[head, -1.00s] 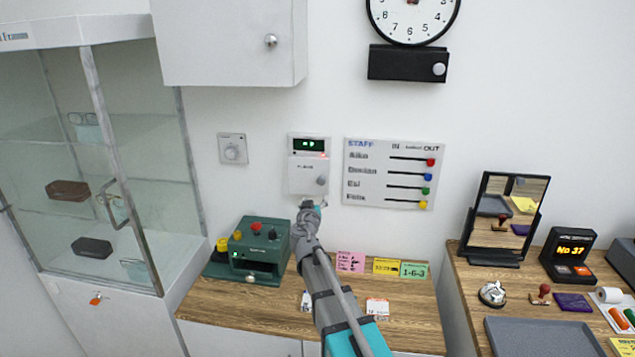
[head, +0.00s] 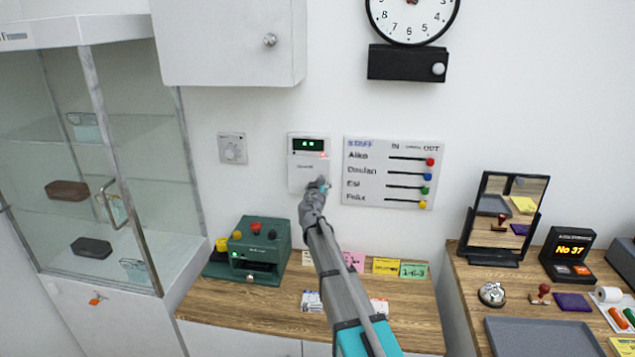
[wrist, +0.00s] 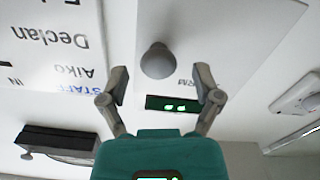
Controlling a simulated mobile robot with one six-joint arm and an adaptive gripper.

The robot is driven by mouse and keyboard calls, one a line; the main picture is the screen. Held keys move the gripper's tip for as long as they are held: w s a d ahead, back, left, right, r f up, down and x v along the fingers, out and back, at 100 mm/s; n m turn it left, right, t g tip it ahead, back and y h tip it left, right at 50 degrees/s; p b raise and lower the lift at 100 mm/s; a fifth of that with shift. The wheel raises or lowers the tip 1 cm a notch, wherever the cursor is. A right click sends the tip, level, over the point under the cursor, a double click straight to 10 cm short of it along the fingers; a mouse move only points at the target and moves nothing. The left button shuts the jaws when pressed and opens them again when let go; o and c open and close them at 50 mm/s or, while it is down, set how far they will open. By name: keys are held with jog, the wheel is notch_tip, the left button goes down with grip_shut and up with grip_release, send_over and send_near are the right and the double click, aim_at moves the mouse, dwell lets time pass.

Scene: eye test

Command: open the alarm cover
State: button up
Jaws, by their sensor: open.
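The white alarm box (head: 309,137) is on the wall, with a green lit display and a small red light. Its white cover (head: 303,175) lies flat below the display and looks closed. In the head view my gripper (head: 321,184) is in front of the cover's lower right and hides its knob. In the wrist view, which is upside down, the grey round knob (wrist: 157,60) shows on the cover (wrist: 205,30). My gripper (wrist: 161,78) is open, one finger on each side of the knob's line, apart from it. The green display (wrist: 172,104) shows between the fingers.
The staff in/out board (head: 389,173) is close on the right, and a thermostat-like dial (head: 232,148) is on the left. A green machine (head: 260,250) stands on the wooden counter (head: 245,307) below. A white wall cabinet (head: 225,45) hangs above left.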

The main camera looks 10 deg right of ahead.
jog(key=shift+x, duration=1.2)
grip_shut()
jog(key=shift+a, duration=0.1)
